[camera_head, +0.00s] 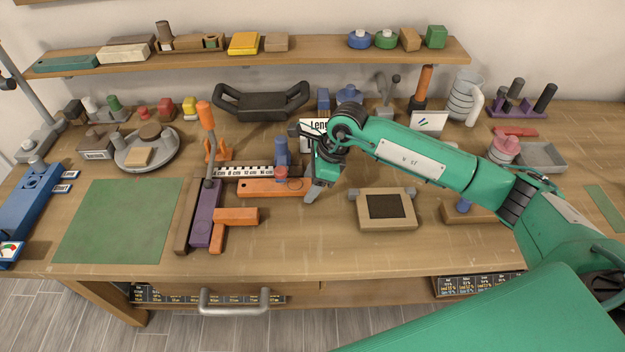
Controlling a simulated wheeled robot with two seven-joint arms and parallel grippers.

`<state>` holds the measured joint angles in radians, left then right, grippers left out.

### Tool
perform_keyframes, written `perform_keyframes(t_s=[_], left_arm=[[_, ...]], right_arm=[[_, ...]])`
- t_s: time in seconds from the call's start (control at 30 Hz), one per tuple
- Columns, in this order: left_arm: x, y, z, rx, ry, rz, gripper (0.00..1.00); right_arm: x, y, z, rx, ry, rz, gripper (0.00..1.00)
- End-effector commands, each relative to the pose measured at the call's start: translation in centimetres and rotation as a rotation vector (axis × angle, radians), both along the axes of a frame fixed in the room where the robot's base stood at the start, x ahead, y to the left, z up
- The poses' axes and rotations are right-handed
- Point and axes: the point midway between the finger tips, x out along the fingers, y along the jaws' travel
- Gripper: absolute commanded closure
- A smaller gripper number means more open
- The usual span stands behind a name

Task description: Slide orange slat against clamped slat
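A long orange slat (262,188) lies on the bench in front of a black-and-white ruler strip (243,171). A purple slat (207,218) lies front to back at its left, beside a dark brown strip (187,222). A clamp with an upright orange handle (206,115) stands at the purple slat's far end. An orange T- or L-shaped piece (235,216) lies at the purple slat's right side. My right gripper (312,194) points down at the orange slat's right end; I cannot tell whether they touch, nor its opening. My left gripper is not in view.
A blue post with a red base (281,160) stands behind the orange slat. A framed dark panel (387,206) lies right of my gripper. A green mat (118,222) lies left. A dark two-handled tray (262,103) stands behind. The front middle of the bench is clear.

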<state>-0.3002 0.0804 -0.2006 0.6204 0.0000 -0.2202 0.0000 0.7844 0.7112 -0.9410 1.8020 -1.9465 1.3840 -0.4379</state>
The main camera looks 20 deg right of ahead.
Motion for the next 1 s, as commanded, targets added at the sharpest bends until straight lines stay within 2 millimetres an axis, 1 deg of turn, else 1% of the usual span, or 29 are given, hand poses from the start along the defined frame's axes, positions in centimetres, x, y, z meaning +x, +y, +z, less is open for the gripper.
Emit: perform_keyframes(t_s=[0.03,0.47,0.57,0.67,0.77,0.93,1.0], left_arm=[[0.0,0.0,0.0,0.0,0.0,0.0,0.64],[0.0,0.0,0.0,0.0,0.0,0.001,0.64],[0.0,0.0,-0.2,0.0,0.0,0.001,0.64],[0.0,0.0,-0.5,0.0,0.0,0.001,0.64],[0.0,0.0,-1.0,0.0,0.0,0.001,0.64],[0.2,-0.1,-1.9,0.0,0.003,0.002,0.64],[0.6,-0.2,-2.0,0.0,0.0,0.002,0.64]], right_arm=[[0.4,0.1,0.4,0.007,-0.013,-0.002,0.35],[0.5,0.1,0.5,0.007,-0.017,-0.004,0.35],[0.5,-0.1,0.8,0.006,-0.018,-0.004,0.35],[0.4,-0.6,1.8,0.006,-0.018,-0.004,0.35],[0.0,-1.4,3.4,0.004,-0.019,-0.003,0.35],[-0.6,-3.0,7.0,0.002,-0.017,-0.004,0.35],[-0.9,-3.6,8.4,0.002,-0.015,-0.004,0.35]])
